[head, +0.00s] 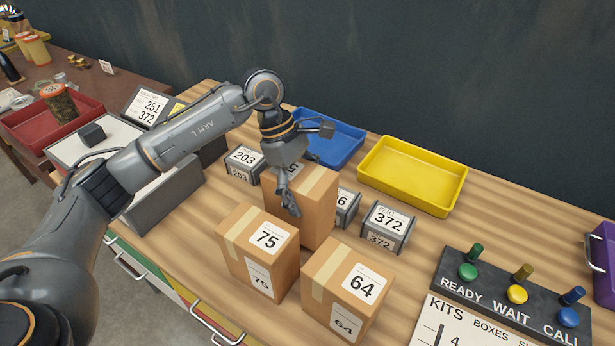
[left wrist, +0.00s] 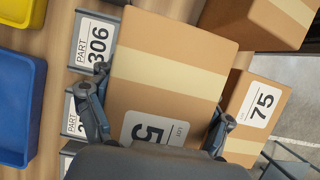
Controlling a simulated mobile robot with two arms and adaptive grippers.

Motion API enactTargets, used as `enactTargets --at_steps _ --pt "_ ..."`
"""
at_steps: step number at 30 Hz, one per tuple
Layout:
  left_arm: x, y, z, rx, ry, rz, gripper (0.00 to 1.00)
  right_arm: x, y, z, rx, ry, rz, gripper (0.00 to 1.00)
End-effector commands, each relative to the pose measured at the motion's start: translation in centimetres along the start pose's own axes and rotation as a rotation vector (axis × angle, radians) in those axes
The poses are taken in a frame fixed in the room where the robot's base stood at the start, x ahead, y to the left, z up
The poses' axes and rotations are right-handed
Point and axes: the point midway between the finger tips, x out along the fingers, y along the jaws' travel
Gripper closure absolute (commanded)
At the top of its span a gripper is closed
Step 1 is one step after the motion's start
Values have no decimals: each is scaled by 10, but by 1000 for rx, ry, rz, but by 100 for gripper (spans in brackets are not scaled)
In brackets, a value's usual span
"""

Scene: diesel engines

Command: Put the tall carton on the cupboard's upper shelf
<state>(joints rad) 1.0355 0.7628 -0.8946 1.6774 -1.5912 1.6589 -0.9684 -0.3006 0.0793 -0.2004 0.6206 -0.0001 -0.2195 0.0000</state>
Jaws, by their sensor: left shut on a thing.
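The tall carton (head: 318,205), brown with a pale tape strip, stands behind two shorter cartons in the head view. It also fills the middle of the left wrist view (left wrist: 170,85), its label partly covered. My left gripper (head: 288,192) is at its top from above, shut on it, with a finger on each side in the left wrist view (left wrist: 154,118). I cannot tell whether the carton is clear of the table. The cupboard and my right gripper are not in view.
Cartons 75 (head: 257,250) and 64 (head: 347,290) stand close in front. Grey part boxes 203 (head: 243,163) and 372 (head: 386,228) stand nearby, another partly hidden. A blue tray (head: 345,150) and an empty yellow tray (head: 412,175) lie behind. A button panel (head: 510,300) is at right.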

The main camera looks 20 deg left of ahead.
Motion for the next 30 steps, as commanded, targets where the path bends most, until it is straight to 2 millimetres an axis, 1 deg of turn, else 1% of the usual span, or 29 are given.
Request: enactTargets --at_steps 4,9,11,19,23,24,26,30 --pt "7 0 -3 2 -2 2 83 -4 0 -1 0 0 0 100" --pt "26 0 -11 1 -3 2 83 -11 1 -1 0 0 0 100" --pt "31 0 -13 2 -2 2 83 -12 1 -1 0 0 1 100" --pt "33 1 -14 3 -2 5 83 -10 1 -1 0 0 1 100" --pt "36 1 -15 3 -2 4 83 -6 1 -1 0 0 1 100" --pt "37 0 -16 1 0 0 12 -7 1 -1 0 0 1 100" --pt "37 0 -16 1 1 0 0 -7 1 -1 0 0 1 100" --pt "37 0 -16 1 1 0 0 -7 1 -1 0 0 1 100"
